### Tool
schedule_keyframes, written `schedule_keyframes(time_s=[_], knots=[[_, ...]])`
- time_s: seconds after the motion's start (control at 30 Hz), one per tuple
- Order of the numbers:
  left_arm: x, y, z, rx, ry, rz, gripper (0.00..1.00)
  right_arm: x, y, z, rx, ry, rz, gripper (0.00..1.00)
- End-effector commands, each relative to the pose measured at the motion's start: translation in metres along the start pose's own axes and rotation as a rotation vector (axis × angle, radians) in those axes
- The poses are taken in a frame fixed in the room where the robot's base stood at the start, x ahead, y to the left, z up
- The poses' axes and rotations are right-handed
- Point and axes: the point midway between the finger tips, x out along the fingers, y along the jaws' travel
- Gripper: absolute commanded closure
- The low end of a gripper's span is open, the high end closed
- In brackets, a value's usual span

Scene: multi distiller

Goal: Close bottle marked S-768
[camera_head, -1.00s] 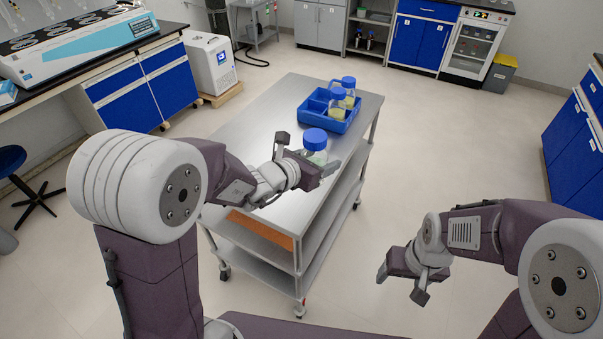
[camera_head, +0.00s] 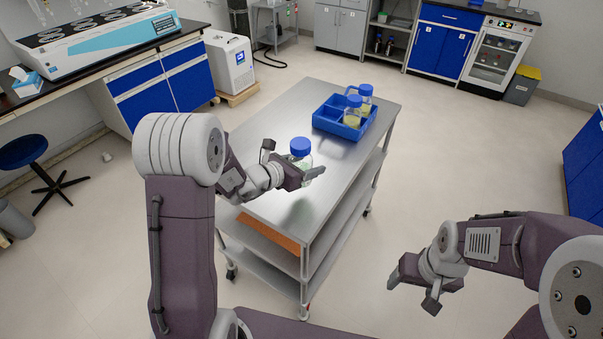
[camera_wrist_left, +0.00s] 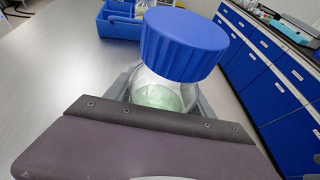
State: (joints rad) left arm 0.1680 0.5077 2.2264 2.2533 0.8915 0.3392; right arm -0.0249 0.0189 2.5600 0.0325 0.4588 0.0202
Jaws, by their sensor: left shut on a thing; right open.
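A clear bottle (camera_head: 304,168) with a blue cap (camera_head: 300,146) and pale green contents is held in my left gripper (camera_head: 305,180), over the near part of the steel cart. In the left wrist view the blue cap (camera_wrist_left: 183,43) sits on top of the bottle (camera_wrist_left: 163,93), which shows behind the gripper's edge. The bottle looks tilted there. No label can be read, and I cannot tell how tightly the cap sits. My right gripper (camera_head: 411,290) is open and empty, over the floor to the right of the cart.
The steel cart (camera_head: 265,145) has a blue tray (camera_head: 328,122) on its far part, holding two blue-capped bottles with yellowish contents. The cart top left of the tray is clear. A bench (camera_head: 170,42) with a large apparatus stands at the left. Open floor lies right of the cart.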

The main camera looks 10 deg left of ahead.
Motion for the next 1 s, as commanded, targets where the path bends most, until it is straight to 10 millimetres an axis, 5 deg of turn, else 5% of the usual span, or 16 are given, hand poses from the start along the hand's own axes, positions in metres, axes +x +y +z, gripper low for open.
schedule_keyframes(time_s=[0.2, 0.47, 0.7, 1.0], knots=[[0.003, 0.019, -0.01, 0.001, -0.003, 0.0, 1.0, -0.002, 0.0, 0.0, 0.0, 0.0, 0.0, 0.28], [0.003, 0.019, -0.011, 0.001, -0.003, -0.001, 1.0, -0.002, 0.0, 0.0, 0.0, 0.0, 0.0, 0.28], [0.016, 0.019, -0.043, -0.003, 0.0, -0.001, 1.0, 0.003, 0.0, 0.0, 0.0, 0.0, 0.0, 0.28], [0.018, 0.019, -0.047, 0.001, -0.003, 0.0, 1.0, 0.003, 0.0, 0.0, 0.0, 0.0, 0.0, 0.28]])
